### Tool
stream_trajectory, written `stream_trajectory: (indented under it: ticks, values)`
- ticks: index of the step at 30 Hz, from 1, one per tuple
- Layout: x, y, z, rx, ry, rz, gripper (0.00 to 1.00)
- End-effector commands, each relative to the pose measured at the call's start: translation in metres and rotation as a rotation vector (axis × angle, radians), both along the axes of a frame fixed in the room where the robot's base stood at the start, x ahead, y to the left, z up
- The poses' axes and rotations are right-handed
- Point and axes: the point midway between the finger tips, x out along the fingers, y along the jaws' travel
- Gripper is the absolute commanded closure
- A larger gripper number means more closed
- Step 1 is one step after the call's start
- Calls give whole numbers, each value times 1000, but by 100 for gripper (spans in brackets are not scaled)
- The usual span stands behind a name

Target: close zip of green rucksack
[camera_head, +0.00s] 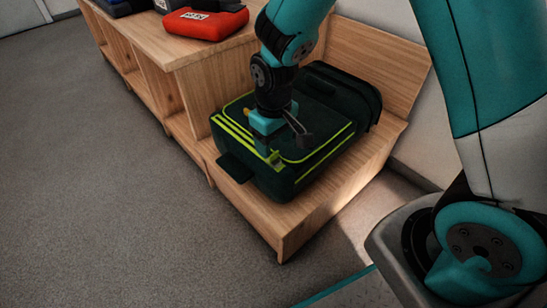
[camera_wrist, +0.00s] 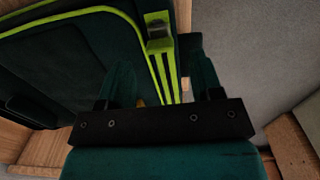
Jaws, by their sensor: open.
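The green rucksack (camera_head: 275,188) lies flat on a low wooden bench, dark green with lime trim. Its dark panel and lime bands also fill the left and middle of the wrist view (camera_wrist: 62,62). My gripper (camera_head: 268,148) is over the top of the rucksack, pointing down at it. In the wrist view, my gripper's two fingers (camera_wrist: 162,80) are apart over the lime bands. A grey piece on a lime tab (camera_wrist: 158,30) shows just beyond them. A small yellow bit shows by the left finger, mostly hidden. I cannot tell whether the zip is open or closed.
The wooden bench (camera_head: 300,225) has a raised back panel on the right. A red pouch (camera_head: 205,22) with a white label lies on the higher shelf at the top, with dark items beside it. Grey floor (camera_head: 90,180) is clear at left.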

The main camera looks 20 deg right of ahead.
Motion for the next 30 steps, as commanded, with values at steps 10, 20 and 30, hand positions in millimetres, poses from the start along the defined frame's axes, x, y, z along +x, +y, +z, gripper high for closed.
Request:
stream_trajectory:
  ticks: [10, 20, 30]
  values:
    - [0, 0, -36, 0, -1, 0, 40]
    - [0, 0, -36, 0, -1, 0, 54]
    - [1, 0, -36, 0, -1, -2, 100]
